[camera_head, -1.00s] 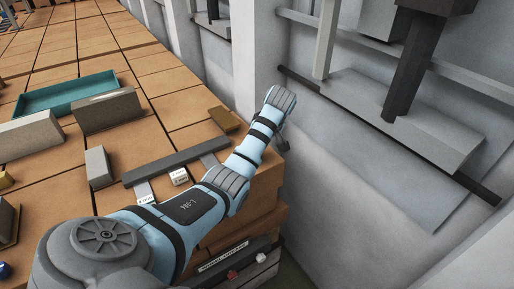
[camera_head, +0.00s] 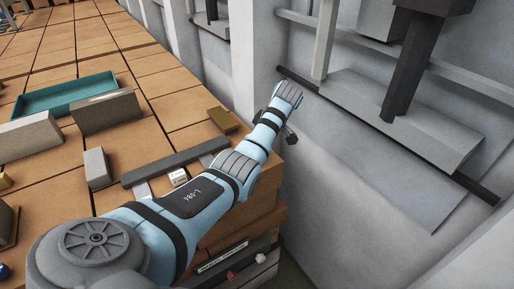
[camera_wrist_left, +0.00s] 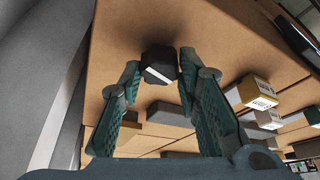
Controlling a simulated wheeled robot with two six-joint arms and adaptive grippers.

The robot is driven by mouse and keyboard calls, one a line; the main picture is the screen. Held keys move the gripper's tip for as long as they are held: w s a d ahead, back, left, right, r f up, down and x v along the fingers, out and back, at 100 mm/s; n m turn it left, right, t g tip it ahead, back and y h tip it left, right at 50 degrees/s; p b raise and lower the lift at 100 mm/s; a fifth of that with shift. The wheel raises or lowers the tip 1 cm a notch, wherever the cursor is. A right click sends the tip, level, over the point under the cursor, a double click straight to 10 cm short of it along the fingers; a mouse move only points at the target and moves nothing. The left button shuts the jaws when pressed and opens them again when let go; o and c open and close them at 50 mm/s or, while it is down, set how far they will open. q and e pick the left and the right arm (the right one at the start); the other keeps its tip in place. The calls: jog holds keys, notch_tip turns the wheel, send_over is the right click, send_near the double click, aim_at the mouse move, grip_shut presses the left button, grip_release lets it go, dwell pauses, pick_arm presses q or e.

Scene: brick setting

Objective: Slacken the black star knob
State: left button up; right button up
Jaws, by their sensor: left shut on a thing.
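The black star knob (camera_wrist_left: 160,62) has a white stripe and shows in the left wrist view against a brown, wood-like surface. My left gripper (camera_wrist_left: 160,70) has its two teal fingers on either side of the knob and is shut on it. In the head view my left arm reaches from the lower left past the corner of the brown bench. A small dark part of the gripper (camera_head: 290,137) shows below the wrist there. The knob is hidden in the head view. My right gripper is not in view.
The brown bench top (camera_head: 185,110) carries a teal tray (camera_head: 65,96), grey blocks (camera_head: 97,167) and a long dark bar (camera_head: 175,160). A grey wall with ledges and a dark rail (camera_head: 475,188) stands to the right. A gap lies between bench and wall.

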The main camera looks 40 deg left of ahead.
pick_arm(q)
jog(key=o, duration=1.1)
jog(key=shift+a+f, duration=0.1)
jog(key=shift+o, duration=0.2)
